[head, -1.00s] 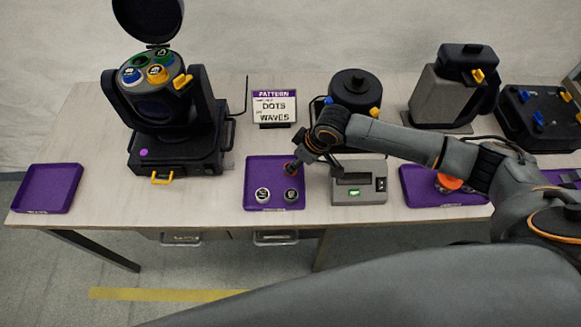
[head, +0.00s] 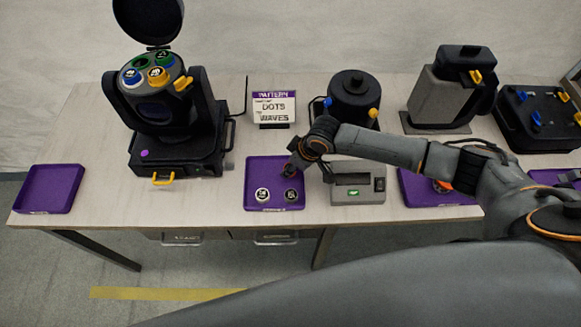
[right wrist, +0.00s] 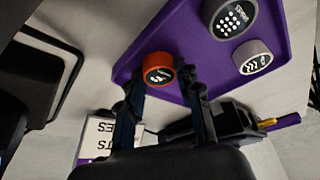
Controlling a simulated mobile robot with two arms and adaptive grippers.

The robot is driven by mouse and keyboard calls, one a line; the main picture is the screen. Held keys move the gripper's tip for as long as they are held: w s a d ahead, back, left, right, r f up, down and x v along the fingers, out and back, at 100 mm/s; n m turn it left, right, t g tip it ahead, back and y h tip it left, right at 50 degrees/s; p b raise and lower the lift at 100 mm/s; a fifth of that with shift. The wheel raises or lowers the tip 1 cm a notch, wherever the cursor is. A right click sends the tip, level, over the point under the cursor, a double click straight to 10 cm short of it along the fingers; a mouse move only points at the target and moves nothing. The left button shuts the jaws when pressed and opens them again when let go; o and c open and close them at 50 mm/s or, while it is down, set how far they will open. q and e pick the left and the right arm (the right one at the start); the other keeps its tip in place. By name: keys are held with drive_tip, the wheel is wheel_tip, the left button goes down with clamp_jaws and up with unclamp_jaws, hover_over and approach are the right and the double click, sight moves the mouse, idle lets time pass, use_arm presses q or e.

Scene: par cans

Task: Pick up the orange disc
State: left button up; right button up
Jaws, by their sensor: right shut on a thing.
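The orange disc (right wrist: 158,68) has a black face with white marks. In the right wrist view it sits between the fingertips of my right gripper (right wrist: 161,75), which is shut on it, over the purple tray (right wrist: 180,45). I cannot tell whether it touches the tray floor. In the head view my right gripper (head: 293,168) is at the back right of that tray (head: 262,173) and hides the disc. Two grey discs lie along the tray's front, a left one (head: 262,195) and a right one (head: 291,196). My left gripper is not in view.
A grey device (head: 358,196) with a green light stands right of the tray. A pattern sign (head: 274,107) and black stage light (head: 160,115) stand behind and left. An empty purple tray (head: 48,188) is far left. My arm partly covers another purple tray (head: 430,197) holding something orange.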

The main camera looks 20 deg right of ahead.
drive_tip(key=shift+r+b, duration=0.3)
drive_tip(key=shift+r, duration=0.2)
drive_tip(key=s+a+r+b, duration=0.2)
drive_tip(key=s+a+r, duration=0.1)
drive_tip(key=s+r, duration=0.9)
drive_tip(key=shift+s+b, duration=0.4)
drive_tip(key=shift+s, duration=0.45)
